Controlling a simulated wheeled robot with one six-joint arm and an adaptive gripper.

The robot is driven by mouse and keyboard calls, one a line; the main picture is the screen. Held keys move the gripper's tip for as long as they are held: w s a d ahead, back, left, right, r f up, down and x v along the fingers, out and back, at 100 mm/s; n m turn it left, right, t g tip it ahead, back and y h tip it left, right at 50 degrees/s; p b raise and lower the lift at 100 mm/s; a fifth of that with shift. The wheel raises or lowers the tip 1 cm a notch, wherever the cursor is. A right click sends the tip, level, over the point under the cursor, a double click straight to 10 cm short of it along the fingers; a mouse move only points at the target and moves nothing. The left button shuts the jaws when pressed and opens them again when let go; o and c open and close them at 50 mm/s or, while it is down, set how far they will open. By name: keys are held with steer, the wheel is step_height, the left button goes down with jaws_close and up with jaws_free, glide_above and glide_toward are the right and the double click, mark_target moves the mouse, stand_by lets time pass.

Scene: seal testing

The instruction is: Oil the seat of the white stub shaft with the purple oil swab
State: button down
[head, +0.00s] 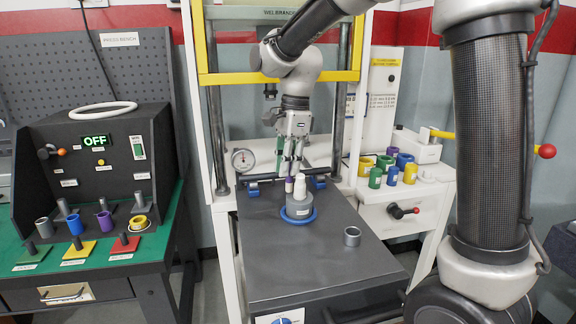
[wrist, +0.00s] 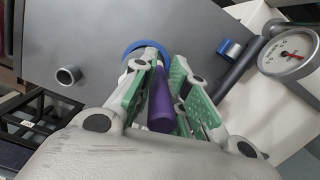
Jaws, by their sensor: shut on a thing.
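The white stub shaft (head: 300,187) stands upright on a grey round base (head: 296,210) with a blue ring (head: 299,220) around its foot, on the dark press table. My gripper (head: 289,172) points down just behind and left of the shaft. It is shut on the purple oil swab (head: 289,186), which hangs close beside the shaft; I cannot tell whether they touch. In the wrist view the purple swab (wrist: 160,108) lies between the green finger pads. The blue ring (wrist: 133,47) shows beyond it, and the fingers and swab hide most of the shaft.
A loose grey ring (head: 352,236) lies on the table (head: 300,262) to the right. A dial gauge (head: 242,159) and press posts stand behind. Coloured bushings (head: 391,175) fill a right shelf. A green bench with coloured plates (head: 78,252) is at left. The table's front is clear.

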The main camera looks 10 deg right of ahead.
steer(key=shift+s, duration=0.15)
steer(key=shift+s+a, duration=0.15)
steer(key=shift+s, duration=0.75)
steer(key=shift+s+r, duration=0.1)
steer(key=shift+s, duration=0.05)
steer(key=shift+s+d, duration=0.25)
steer(key=shift+d, duration=0.05)
steer(key=shift+s+d, duration=0.4)
steer(key=shift+d, duration=0.2)
steer(key=shift+s+r, duration=0.1)
steer(key=shift+s, duration=0.05)
steer(key=shift+s+r, duration=0.15)
